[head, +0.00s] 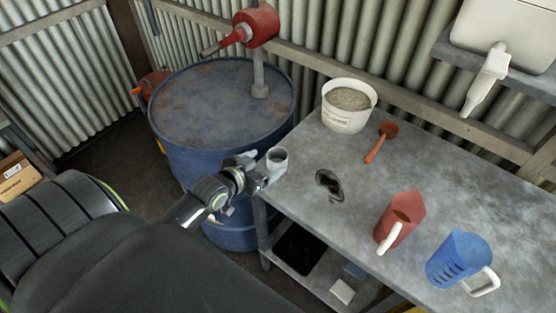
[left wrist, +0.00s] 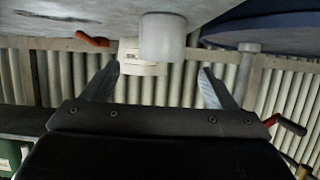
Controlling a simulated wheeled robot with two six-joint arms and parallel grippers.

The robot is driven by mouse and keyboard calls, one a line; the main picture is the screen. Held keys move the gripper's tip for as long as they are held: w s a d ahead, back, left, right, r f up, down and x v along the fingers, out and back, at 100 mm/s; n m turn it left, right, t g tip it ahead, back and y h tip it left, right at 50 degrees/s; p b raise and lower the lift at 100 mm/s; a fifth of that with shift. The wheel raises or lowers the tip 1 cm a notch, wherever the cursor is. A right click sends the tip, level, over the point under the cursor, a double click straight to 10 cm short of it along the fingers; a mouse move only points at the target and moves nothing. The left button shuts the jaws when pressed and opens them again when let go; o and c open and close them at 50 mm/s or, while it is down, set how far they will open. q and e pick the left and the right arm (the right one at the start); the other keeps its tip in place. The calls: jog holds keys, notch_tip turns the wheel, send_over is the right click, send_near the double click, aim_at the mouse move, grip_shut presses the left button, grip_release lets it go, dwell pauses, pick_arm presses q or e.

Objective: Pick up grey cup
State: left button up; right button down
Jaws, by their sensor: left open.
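The grey cup (head: 277,158) stands upright on the left edge of the grey workbench, near the blue drum. My left gripper (head: 265,173) is open at the bench edge, just to the left of and in front of the cup, and partly overlaps it in the head view. In the left wrist view the cup (left wrist: 163,38) appears ahead, in line with the gap between the open fingers (left wrist: 158,70). Nothing is between the fingers, and the cup appears beyond their tips. My right gripper is in neither view.
A blue drum (head: 215,105) with a red pump (head: 255,25) stands left of the bench.

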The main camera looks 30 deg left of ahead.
aim_at(271, 161)
pick_arm(q)
jog(key=x, duration=0.3)
jog(key=shift+w+f, duration=0.1)
jog(key=shift+w, duration=0.25)
jog(key=shift+p+x, duration=0.5)
jog(key=shift+x, duration=0.25)
jog(key=shift+f+p+x, duration=0.15)
jog(key=shift+x, duration=0.8)
jog(key=shift+f+p+x, duration=0.15)
jog(key=shift+x, duration=0.8)
jog(key=shift+s, duration=0.1)
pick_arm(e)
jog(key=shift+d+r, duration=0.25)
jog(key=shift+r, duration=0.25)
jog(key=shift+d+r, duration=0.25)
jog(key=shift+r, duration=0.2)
pick_arm(q)
jog(key=c, duration=1.1)
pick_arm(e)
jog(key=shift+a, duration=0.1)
